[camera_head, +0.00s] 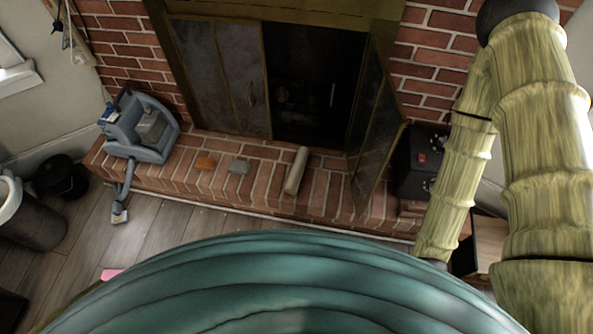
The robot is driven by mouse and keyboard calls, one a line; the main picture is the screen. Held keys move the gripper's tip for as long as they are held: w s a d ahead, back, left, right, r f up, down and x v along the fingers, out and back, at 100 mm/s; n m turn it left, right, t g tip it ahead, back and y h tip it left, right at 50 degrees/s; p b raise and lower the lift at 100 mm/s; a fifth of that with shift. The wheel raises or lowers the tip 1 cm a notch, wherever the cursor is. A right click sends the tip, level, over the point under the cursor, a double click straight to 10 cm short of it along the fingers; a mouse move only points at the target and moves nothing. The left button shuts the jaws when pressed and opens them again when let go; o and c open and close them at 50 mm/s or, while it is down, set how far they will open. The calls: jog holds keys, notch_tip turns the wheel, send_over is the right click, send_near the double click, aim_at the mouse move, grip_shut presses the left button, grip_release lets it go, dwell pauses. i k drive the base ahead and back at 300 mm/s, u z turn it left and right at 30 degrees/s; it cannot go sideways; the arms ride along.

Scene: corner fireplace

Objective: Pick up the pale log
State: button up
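The pale log (296,170) is a short, light beige cylinder. It lies on the brick hearth (328,188) in front of the fireplace opening, with its length running roughly front to back. Nothing covers it, and the hearth around it looks clear on both sides. My arm comes down along the right side of the view, well apart from the log. My gripper does not show in this view, so whether it is open or shut cannot be seen.
A blue-grey machine (143,128) stands at the hearth's left end.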

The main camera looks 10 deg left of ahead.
aim_at(298, 169)
jog(key=u, duration=1.75)
jog(key=i, duration=0.6)
jog(key=z, duration=1.2)
